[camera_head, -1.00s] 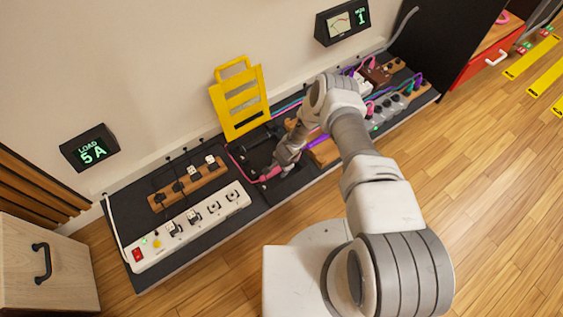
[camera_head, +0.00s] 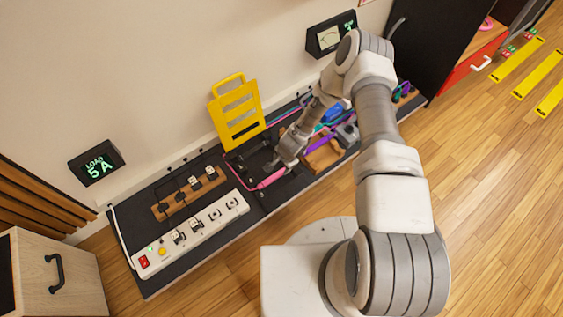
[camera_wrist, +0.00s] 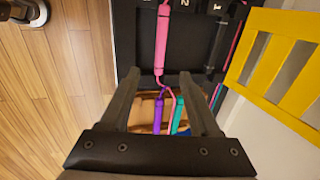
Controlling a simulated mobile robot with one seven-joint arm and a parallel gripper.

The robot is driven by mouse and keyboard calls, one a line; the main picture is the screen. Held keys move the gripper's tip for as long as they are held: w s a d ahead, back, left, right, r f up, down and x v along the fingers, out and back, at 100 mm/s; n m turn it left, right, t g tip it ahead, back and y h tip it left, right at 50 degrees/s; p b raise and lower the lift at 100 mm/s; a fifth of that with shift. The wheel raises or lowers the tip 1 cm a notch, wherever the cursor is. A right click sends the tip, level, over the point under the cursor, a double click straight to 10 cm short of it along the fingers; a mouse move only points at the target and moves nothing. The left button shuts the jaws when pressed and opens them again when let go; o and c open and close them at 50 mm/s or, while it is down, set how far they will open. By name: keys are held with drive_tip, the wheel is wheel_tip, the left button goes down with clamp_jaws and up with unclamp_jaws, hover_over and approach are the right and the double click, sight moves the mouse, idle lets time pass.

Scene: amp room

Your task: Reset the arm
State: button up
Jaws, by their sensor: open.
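My arm (camera_head: 378,115) reaches up from my base and bends down toward the black bench on the left. My gripper (camera_head: 284,160) hangs over the middle of the bench, near the end of a pink cable piece (camera_head: 271,179). In the wrist view my gripper (camera_wrist: 160,80) has its two fingers well apart. The pink piece (camera_wrist: 162,40) lies beyond the fingertips, and nothing is held between them. Purple (camera_wrist: 158,115) and teal (camera_wrist: 178,115) pieces show lower down, between the fingers and farther below.
A yellow slotted panel (camera_head: 237,112) stands against the wall behind the bench. A white power strip (camera_head: 190,232) and a wooden peg rack (camera_head: 188,194) lie at left. A wooden cabinet (camera_head: 55,275) is at lower left, a red drawer (camera_head: 475,65) at upper right. Open floor lies right.

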idle(0.7)
drive_tip(key=w+d+r+n+t+y, duration=0.1)
drive_tip(key=w+r+n, duration=0.25)
drive_tip(key=r, duration=0.95)
drive_tip(key=w+r+n, duration=0.2)
drive_tip(key=w+r, duration=0.2)
drive_tip(key=r, duration=1)
drive_tip(key=s+d+r+n, duration=0.15)
drive_tip(key=s+r, duration=0.25)
drive_tip(key=r, duration=0.5)
drive_tip(key=s+d+r+n+t+h, duration=0.15)
drive_tip(key=s+r, duration=0.25)
drive_tip(key=r, duration=0.4)
drive_tip(key=s+d+r+n, duration=0.15)
drive_tip(key=s+r, duration=0.25)
drive_tip(key=r, duration=0.5)
drive_tip(key=s+d+r+n+h, duration=0.1)
drive_tip(key=s+d+r, duration=0.2)
drive_tip(key=s, duration=0.5)
drive_tip(key=s+d+r, duration=0.3)
drive_tip(key=s+r, duration=0.1)
drive_tip(key=s, duration=0.4)
wheel_tip(320, 180, up, 21)
drive_tip(key=p, duration=2.1)
drive_tip(key=shift+s+f+t, duration=0.15)
drive_tip(key=shift+s+t, duration=0.1)
drive_tip(key=shift+t, duration=0.1)
